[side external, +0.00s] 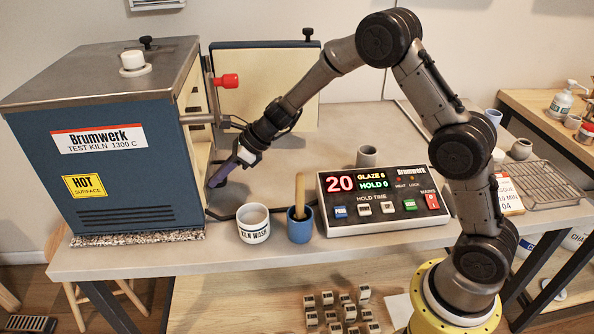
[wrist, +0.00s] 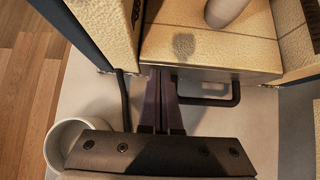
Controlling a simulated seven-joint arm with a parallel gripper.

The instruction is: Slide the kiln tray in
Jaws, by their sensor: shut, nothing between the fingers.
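The blue kiln (side external: 120,165) stands at the left of the bench, its door (side external: 285,85) swung open with the cream lining showing. In the wrist view, the cream kiln tray (wrist: 225,38) lies between the cream kiln walls, with a grey front edge and a dark loop handle (wrist: 225,101). A pale grey cylindrical piece (wrist: 222,12) stands on it. The tray is mostly hidden in the side view. My gripper (side external: 214,182) is shut and empty at the kiln mouth. In the wrist view its fingertips (wrist: 162,73) are at the tray's front edge, by the handle's left end; contact is unclear.
A white kiln wash pot (side external: 253,224) and a blue pot with a wooden handle (side external: 299,225) stand near the bench's front edge. The controller (side external: 383,199) is right of them. A small grey cup (side external: 367,156) is behind it.

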